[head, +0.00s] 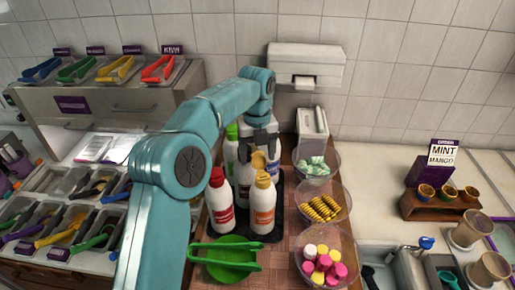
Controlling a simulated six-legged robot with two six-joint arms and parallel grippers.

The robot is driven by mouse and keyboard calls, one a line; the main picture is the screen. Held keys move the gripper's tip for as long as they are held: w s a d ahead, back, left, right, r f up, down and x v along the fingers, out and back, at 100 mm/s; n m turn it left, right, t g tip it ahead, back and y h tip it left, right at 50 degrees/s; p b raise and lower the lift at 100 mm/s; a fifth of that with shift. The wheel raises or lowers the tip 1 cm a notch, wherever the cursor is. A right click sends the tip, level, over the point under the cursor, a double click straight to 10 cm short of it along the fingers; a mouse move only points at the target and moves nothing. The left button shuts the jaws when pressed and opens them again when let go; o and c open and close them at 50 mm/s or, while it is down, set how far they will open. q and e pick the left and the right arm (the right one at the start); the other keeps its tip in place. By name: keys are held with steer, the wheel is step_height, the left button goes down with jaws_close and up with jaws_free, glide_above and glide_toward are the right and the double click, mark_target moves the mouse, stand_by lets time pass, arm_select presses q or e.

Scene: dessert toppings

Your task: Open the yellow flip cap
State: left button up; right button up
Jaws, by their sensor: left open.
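A yellow-tan cap (259,161) shows right below my left gripper (260,146), at the top of the bottle group. A white bottle with an orange label (263,211) stands upright in front, below this cap. I cannot tell whether the cap's lid is up or down. My left gripper is open and points down over the bottles; its fingers are dark and small, and whether they touch the cap is unclear. It partly hides the bottles behind. My right gripper is not in view.
A red-capped bottle (220,203) stands close on the left, a green-capped bottle (231,150) behind. A green dish (230,262) with green tongs lies in front. Clear bowls of toppings, the nearest one (350,270) among them, line the right. My left arm covers the left-centre.

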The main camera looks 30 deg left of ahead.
mark_target(257, 151)
arm_select(q)
step_height(257, 151, up, 7)
steer(key=shift+w+a+f, duration=0.1)
steer(key=shift+w, duration=0.05)
stand_by(0.8)
